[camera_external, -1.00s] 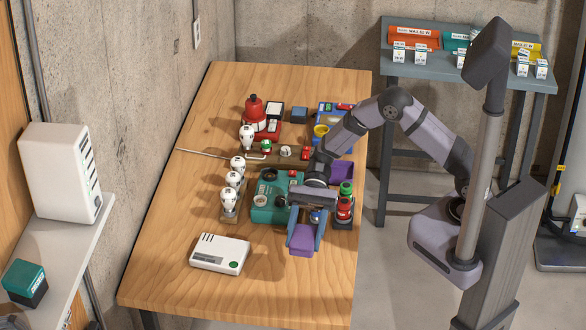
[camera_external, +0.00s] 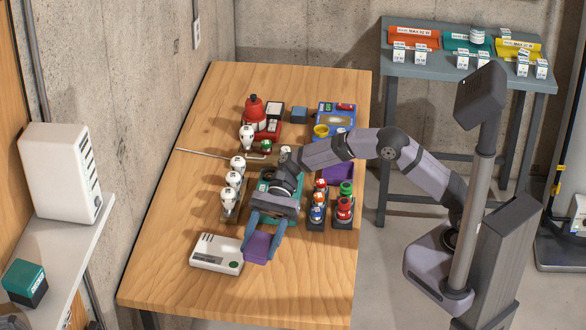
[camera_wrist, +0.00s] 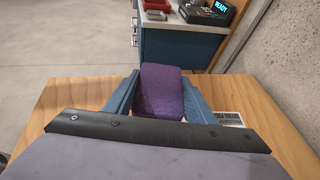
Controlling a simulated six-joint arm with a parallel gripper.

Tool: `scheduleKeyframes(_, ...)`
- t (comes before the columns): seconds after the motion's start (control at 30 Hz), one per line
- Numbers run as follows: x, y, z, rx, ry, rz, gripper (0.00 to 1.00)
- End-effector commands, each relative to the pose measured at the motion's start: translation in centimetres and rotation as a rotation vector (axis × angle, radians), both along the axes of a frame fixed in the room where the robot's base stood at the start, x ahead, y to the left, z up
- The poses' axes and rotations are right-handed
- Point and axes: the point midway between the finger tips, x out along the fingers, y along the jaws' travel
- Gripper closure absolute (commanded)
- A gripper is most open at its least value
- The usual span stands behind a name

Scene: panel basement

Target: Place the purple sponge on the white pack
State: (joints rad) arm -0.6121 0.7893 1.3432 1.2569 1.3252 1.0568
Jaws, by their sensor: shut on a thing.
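The purple sponge (camera_external: 258,246) is held between the two blue fingers of my gripper (camera_external: 263,236). It also shows in the wrist view (camera_wrist: 162,92), upright between the fingers. The white pack (camera_external: 217,254) lies flat on the table to the left of the sponge, with dark slots on its top and a green round mark near its right corner. In the outside view the gripper's left finger overlaps the pack's right edge. In the wrist view a white labelled piece (camera_wrist: 229,119) shows beside the right finger. The height of the sponge above the table is hard to tell.
A teal device (camera_external: 267,180) sits behind my gripper, partly hidden by my arm. White bulbs (camera_external: 229,200) stand on a holder to its left. Red, green and blue-topped items (camera_external: 344,210) stand at the right table edge. The table front (camera_external: 230,305) is clear.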

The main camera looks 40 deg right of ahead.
Motion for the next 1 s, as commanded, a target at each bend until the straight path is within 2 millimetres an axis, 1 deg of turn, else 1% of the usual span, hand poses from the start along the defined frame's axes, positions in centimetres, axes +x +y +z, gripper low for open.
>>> scheduleKeyframes(0.03, 1.7, 0.9, 1.3, 0.005, -0.007, -0.066, 0.71)
scheduleKeyframes(0.1, 4.0, 1.9, 2.8, 0.006, -0.004, -0.166, 0.71)
scheduleKeyframes(0.2, 7.2, 2.9, 4.0, 0.003, -0.001, -0.319, 0.71)
scheduleKeyframes(0.3, 9.1, 3.2, 4.2, 0.000, 0.000, -0.428, 0.71)
scheduleKeyframes(0.4, 10.2, 3.2, 4.0, 0.000, 0.003, -0.500, 0.71)
scheduleKeyframes(0.53, 10.9, 3.1, 3.7, -0.001, 0.001, -0.552, 0.71)
scheduleKeyframes(0.67, 10.9, 3.0, 3.6, -0.001, 0.000, -0.564, 0.71)
scheduleKeyframes(0.77, 10.9, 3.0, 3.2, -0.002, 0.003, -0.566, 0.71)
scheduleKeyframes(0.87, 10.9, 3.0, 2.1, -0.003, 0.002, -0.565, 0.71)
scheduleKeyframes(1.0, 10.9, 3.0, -0.1, -0.005, 0.004, -0.564, 0.71)
